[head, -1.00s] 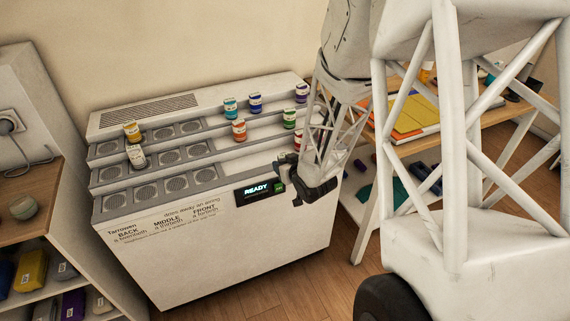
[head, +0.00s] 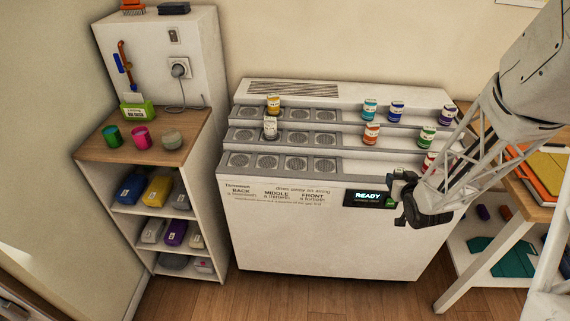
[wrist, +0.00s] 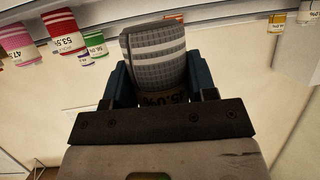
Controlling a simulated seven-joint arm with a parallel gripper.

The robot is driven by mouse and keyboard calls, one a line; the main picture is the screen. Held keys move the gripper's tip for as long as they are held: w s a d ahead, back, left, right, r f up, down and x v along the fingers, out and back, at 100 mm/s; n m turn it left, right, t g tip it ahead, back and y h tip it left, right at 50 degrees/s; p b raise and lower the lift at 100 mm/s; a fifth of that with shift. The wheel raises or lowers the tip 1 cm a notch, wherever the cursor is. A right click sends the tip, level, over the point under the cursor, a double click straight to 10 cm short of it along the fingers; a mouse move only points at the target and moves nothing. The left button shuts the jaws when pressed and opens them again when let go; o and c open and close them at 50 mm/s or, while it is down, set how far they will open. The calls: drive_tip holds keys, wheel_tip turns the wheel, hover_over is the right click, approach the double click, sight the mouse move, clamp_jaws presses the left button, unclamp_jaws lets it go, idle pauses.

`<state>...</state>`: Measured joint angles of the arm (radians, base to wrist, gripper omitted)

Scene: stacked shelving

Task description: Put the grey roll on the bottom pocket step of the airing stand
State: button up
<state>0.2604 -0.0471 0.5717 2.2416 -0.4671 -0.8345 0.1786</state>
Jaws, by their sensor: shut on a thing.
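The grey roll (wrist: 155,52), checked with pale stripes and a partly hidden label, is between the fingers of my gripper (wrist: 155,82) in the wrist view. In the head view my gripper (head: 403,180) is at the stand's front, right of the READY display; the roll is hard to make out there. The airing stand (head: 330,235) is a white cabinet with three steps. Its bottom pocket step (head: 253,173) has several round grille pockets at the left, all empty. A red roll (head: 430,160) stands on that step's right part, partly hidden by my arm.
The middle step holds a white roll (head: 270,128), an orange roll (head: 371,133) and a green roll (head: 427,135). A yellow roll (head: 273,104) and others stand on the top step. A shelf unit (head: 152,222) stands left, a wooden table (head: 525,190) right.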

drive_tip(key=a+n+g+y, duration=0.2)
drive_tip(key=a+n+y, duration=0.3)
drive_tip(key=a, duration=3.1)
drive_tip(key=shift+a+r+n+y, duration=0.2)
drive_tip(key=shift+n+y, duration=0.1)
drive_tip(key=shift+y, duration=0.3)
drive_tip(key=shift+w+f, duration=0.1)
drive_tip(key=shift+w, duration=0.05)
drive_tip(key=w+a, duration=0.2)
drive_tip(key=w, duration=0.3)
drive_tip(key=w+a+f, duration=0.1)
drive_tip(key=w+a, duration=0.1)
drive_tip(key=w, duration=0.2)
drive_tip(key=w+a, duration=0.2)
drive_tip(key=w, duration=0.3)
drive_tip(key=shift+w+f, duration=0.2)
drive_tip(key=shift+w, duration=0.1)
drive_tip(key=shift+f, duration=1.8)
drive_tip(key=shift+f, duration=0.1)
drive_tip(key=o, duration=1)
drive_tip(key=shift+c, duration=0.2)
